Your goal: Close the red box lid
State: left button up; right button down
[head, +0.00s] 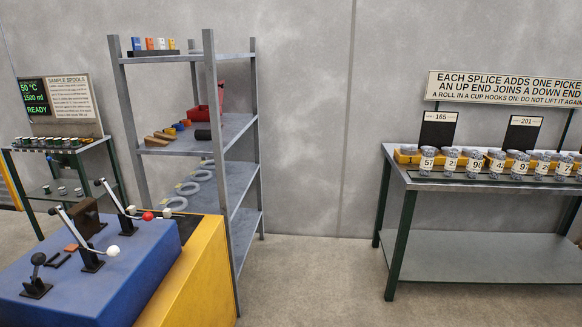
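A red box (201,113) sits on the middle shelf of the grey metal rack, towards its right end. A red panel (221,95) stands up at the box's right side and looks like its raised lid. The rack's upright post partly covers the box, so its hinge and inside cannot be made out. Neither of my grippers shows in the head view.
The grey rack (234,130) holds wooden wedges, small coloured pieces and grey rings. A blue console (135,270) with levers and a yellow side stands in front at left. A workbench (477,186) with numbered cups is at right. Bare floor (315,275) lies between.

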aim_at(220, 95)
jog(key=i, duration=1.1)
jog(key=i+l, duration=0.1)
jog(key=i, duration=1.05)
jog(key=j+u, duration=0.05)
